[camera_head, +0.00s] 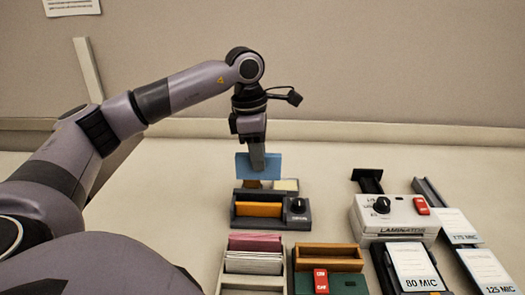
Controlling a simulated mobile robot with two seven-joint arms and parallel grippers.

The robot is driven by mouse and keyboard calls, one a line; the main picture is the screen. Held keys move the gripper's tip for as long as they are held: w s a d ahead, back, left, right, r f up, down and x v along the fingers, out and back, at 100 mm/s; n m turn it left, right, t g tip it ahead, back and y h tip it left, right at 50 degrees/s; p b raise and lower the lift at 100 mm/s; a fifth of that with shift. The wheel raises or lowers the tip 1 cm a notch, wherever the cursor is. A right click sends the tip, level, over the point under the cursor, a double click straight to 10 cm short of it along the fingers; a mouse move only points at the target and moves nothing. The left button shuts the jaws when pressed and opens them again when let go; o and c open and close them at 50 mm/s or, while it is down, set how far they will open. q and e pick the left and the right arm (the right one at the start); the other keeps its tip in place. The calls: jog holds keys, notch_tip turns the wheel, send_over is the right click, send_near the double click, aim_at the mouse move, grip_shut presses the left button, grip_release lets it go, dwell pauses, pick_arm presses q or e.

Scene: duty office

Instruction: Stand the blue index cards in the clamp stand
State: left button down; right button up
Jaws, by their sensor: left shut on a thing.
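The blue index cards (243,168) stand upright in my left gripper (257,162), which is shut on them. They are held above the back of a dark grey holder (270,222) with a black knob and an orange panel. I cannot tell for sure whether this holder is the clamp stand. Whether the cards' lower edge touches anything behind the holder is unclear. My right gripper is not in view.
In front stand a box of white and pink cards (253,263), a wooden tray (330,251) and a green unit with a red switch (345,284). A white laminator (393,218) and labelled pouch packs (415,262) are at the right. The table behind the holder is clear.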

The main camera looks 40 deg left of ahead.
aim_at(258, 178)
pick_arm(q)
jog(key=shift+f+b, duration=3.3)
jog(key=shift+f, duration=0.7)
jog(key=shift+f+b, duration=0.5)
jog(key=shift+f, duration=0.3)
jog(key=shift+s+f, duration=0.1)
jog(key=shift+f, duration=0.05)
jog(key=shift+d+f, duration=0.15)
jog(key=c, duration=1)
grip_release()
jog(key=shift+s, duration=0.1)
jog(key=shift+o, duration=0.6)
